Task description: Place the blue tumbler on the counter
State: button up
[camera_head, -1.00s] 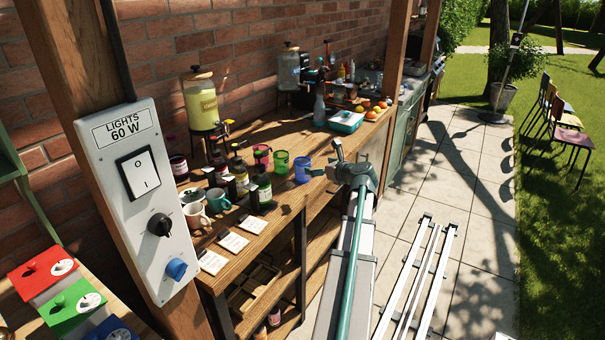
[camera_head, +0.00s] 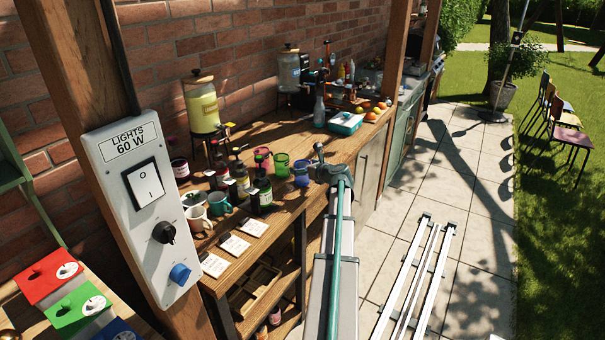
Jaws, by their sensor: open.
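The blue tumbler (camera_head: 301,174) is at the front edge of the wooden counter (camera_head: 284,204), at the right end of a row of cups. A green tumbler (camera_head: 281,164) and a red one (camera_head: 262,157) are to its left. My gripper (camera_head: 314,170) is open, just right of the blue tumbler at the counter's front edge. My arm hides much of the gripper, and I cannot tell whether the fingers are around the tumbler or only beside it. The tumbler's base is hard to make out.
Dark bottles (camera_head: 261,191) and mugs (camera_head: 219,201) crowd the counter left of the tumblers. White cards (camera_head: 235,244) lie near the front edge. A yellow drink dispenser (camera_head: 202,105) stands behind. A teal tray (camera_head: 346,122) sits farther right, with bare wood before it.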

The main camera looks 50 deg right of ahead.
jog(key=shift+w+d+f, duration=0.1)
jog(key=shift+w+f, duration=0.1)
jog(key=shift+w, duration=0.2)
jog(key=c, duration=1.4)
jog(key=shift+o, duration=0.2)
jog(key=shift+r, duration=0.2)
